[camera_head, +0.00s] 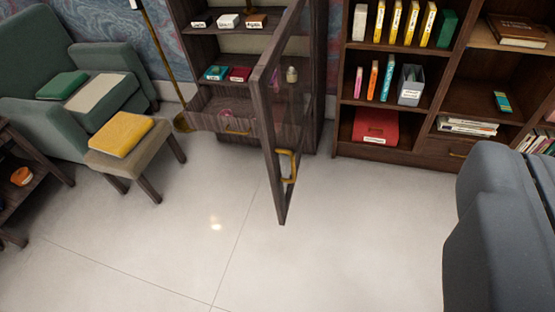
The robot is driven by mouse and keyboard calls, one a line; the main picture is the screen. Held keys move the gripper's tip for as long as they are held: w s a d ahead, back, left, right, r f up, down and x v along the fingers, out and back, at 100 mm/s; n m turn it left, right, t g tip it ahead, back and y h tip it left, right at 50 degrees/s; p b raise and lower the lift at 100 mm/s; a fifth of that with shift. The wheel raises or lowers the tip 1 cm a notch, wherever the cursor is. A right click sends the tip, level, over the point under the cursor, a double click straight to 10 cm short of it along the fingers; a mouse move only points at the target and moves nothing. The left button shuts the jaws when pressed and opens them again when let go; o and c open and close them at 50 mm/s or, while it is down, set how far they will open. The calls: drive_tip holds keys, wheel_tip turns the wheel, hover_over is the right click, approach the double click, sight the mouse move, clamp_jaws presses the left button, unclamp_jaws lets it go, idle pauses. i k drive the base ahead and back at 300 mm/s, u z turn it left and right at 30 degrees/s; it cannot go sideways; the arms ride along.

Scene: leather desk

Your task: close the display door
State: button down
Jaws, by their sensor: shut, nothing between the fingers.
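The display door (270,120) is a dark wood frame with a glass pane. It stands wide open, swung out from the right side of the display cabinet (196,60) toward me. Its brass handle (288,166) is low on the door near the free edge. The cabinet's shelves are exposed on the left of the door, with small labelled items on them. My gripper is not in view.
Pale floor (330,240) is open in front of the door. A bookcase (340,120) stands to its right. A grey upholstered seat (495,230) fills the lower right. A footstool (135,160) with a yellow book and a green armchair (40,60) stand at left.

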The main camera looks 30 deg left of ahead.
sight(259, 81)
drive_tip(key=u, duration=0.9)
drive_tip(key=i, duration=1)
drive_tip(key=z, duration=0.05)
